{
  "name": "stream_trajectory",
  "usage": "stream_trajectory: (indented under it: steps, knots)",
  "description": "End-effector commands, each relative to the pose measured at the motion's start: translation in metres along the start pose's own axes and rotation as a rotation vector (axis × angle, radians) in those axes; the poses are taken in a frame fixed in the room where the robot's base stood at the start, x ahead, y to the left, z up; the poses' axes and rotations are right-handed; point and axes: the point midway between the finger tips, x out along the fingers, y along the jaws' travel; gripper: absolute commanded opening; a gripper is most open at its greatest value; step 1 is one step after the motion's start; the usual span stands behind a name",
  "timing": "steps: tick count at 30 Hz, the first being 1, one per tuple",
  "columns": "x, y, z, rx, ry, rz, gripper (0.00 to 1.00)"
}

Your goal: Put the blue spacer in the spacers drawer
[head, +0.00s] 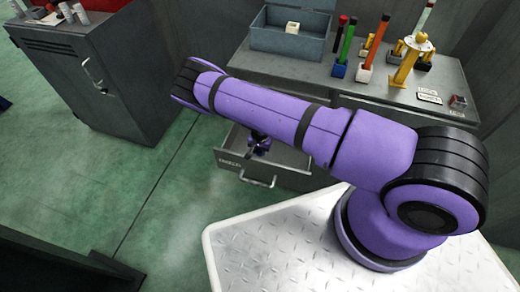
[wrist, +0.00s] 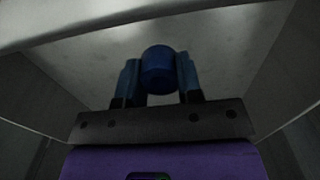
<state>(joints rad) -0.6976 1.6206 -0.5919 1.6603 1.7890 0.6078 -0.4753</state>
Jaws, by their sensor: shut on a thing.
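The blue spacer (wrist: 158,72) is a short dark-blue cylinder between the two fingers of my gripper (wrist: 158,82) in the wrist view. The gripper is shut on it. Pale drawer walls and a floor surround them in that view; whether the spacer touches the floor I cannot tell. In the head view, an open drawer (head: 232,163) with a label and handle stands out from the grey cabinet. Part of my gripper (head: 259,146) shows purple over its interior, partly hidden by my arm. The spacer is hidden there, and the drawer's label is too small to read surely.
On the workbench (head: 320,88) stand a blue-grey bin (head: 290,40) with a pale block inside, several coloured upright tools, and a yellow fixture (head: 409,60). A dark cabinet (head: 110,65) with small items on top stands at left. Green floor between is clear.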

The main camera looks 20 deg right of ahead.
Motion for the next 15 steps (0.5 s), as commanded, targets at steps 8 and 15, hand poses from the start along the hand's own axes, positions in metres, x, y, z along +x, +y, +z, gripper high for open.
stream_trajectory:
  steps: [8,15]
  knots:
    - [0.0051,0.0001,-0.0003,0.001,0.001,0.0,0.0]
    - [0.0054,0.0001,0.0001,0.001,0.001,0.0,0.58]
